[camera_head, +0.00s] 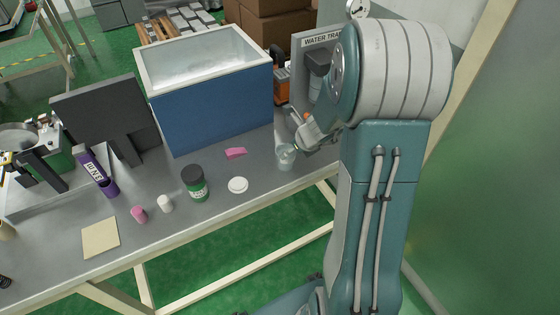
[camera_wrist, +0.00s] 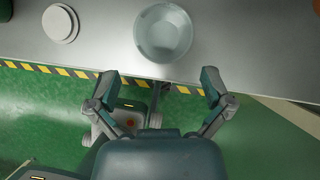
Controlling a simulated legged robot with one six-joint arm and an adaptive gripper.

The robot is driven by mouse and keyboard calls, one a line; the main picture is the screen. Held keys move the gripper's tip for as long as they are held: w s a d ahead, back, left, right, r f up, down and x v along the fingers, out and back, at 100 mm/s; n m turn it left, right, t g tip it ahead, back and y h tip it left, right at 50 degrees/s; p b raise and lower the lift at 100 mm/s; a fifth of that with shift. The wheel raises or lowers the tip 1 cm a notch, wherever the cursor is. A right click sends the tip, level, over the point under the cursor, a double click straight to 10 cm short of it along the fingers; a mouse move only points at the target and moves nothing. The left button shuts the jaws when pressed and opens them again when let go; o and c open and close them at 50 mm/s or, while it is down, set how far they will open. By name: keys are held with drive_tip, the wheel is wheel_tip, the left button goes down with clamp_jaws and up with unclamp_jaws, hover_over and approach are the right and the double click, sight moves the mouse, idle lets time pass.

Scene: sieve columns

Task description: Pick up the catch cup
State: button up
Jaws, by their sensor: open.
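The catch cup is most likely the clear, pale cup (camera_head: 286,157) near the front edge of the grey table, at its right end. In the wrist view, the round cup (camera_wrist: 163,33) shows from above, with its open rim facing the camera. My gripper (camera_wrist: 160,88) is open and empty, with its fingers spread wide. The cup lies beyond the fingertips in the wrist view, roughly centred between them but not enclosed. In the head view, my gripper (camera_head: 297,143) is close to the cup and partly hidden by my arm.
A white round lid (camera_head: 238,185) lies left of the cup and also shows in the wrist view (camera_wrist: 60,24). A pink piece (camera_head: 236,153) and a green jar with a dark lid (camera_head: 194,184) stand nearby. A blue water tank (camera_head: 212,105) is behind.

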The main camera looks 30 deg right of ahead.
drive_tip(key=x, duration=0.3)
drive_tip(key=shift+d, duration=0.35)
drive_tip(key=shift+x, duration=2.65)
drive_tip(key=c, duration=0.7)
